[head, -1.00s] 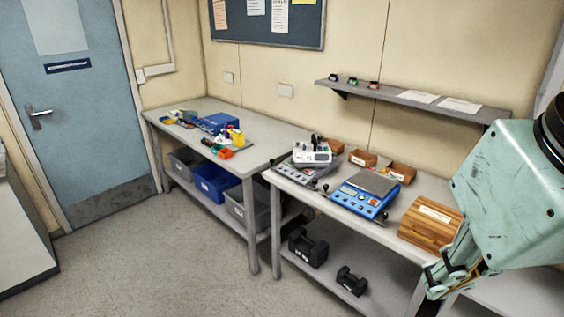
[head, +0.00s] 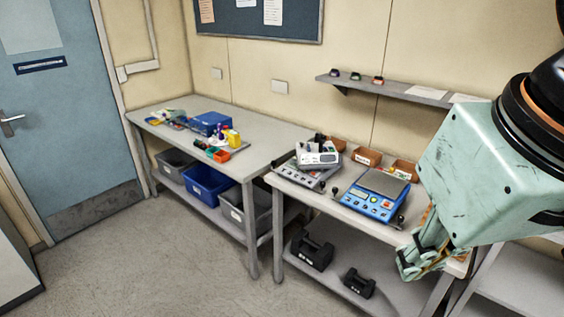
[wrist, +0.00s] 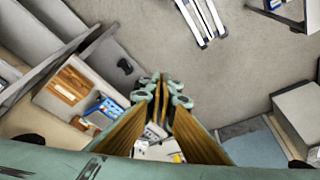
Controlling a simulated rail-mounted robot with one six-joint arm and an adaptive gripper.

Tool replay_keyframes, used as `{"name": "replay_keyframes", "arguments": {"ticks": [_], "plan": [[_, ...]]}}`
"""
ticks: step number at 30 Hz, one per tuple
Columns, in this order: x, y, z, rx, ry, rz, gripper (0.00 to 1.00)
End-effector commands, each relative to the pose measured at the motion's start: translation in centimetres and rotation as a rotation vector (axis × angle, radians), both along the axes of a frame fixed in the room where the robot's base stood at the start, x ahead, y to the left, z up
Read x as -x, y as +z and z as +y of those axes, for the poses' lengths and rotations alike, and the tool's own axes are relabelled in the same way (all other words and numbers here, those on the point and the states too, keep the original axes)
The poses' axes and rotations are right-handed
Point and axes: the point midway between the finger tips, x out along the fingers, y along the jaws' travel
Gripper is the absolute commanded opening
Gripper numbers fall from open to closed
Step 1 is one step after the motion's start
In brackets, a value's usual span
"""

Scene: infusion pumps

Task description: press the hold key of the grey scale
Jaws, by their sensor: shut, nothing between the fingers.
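The grey scale (head: 299,174) sits at the left end of the nearer bench in the head view. A white device (head: 317,156) with keys stands at its back and hides part of it. I cannot make out its hold key at this size. My gripper (head: 412,266) is shut and empty, pointing down in front of the bench, well to the right of the grey scale. The wrist view shows the closed fingertips (wrist: 162,86), with bench items partly hidden behind the fingers.
A blue scale (head: 368,203) with a grey pan stands between the grey scale and my gripper. Brown bins (head: 367,156) line the back. Black weights (head: 312,250) lie on the lower shelf. The floor in front is clear.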

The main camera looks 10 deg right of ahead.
Motion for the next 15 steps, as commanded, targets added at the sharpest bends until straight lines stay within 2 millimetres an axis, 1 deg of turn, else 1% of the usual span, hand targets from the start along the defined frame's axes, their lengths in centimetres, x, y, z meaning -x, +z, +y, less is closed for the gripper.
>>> {"name": "replay_keyframes", "arguments": {"ticks": [11,15], "plan": [[-0.01,0.0,0.0,0.0,0.0,0.0,0.0],[-0.31,0.06,-0.05,0.003,0.003,-0.002,0.0]]}}
